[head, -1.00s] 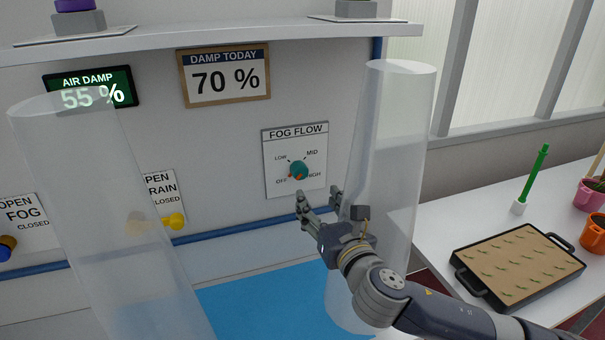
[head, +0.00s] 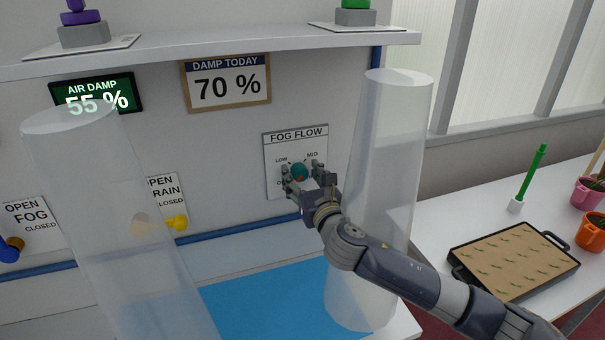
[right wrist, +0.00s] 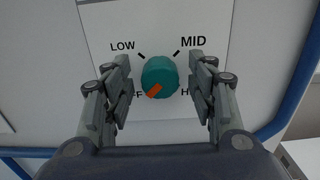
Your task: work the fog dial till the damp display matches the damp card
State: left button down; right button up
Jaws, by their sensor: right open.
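The fog dial (head: 299,172) is a round teal knob on the white FOG FLOW plate (head: 296,143). In the right wrist view the dial (right wrist: 160,77) has its orange mark at lower left, toward OFF. My right gripper (head: 303,172) is open, with one finger on each side of the dial; gaps show on both sides in the wrist view (right wrist: 160,85). The damp display (head: 94,94), labelled AIR DAMP, reads 55 %. The damp card (head: 227,83), labelled DAMP TODAY, reads 70 %. My left gripper is not in view.
Two clear cylinders stand in front of the wall, one at left (head: 110,210) and one right of the dial (head: 385,200), close to my right arm. Yellow (head: 177,222) and blue (head: 8,252) handles are at left. A seedling tray (head: 515,260) sits at right.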

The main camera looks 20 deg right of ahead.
jog(key=c, duration=1)
jog(key=shift+c, duration=0.2)
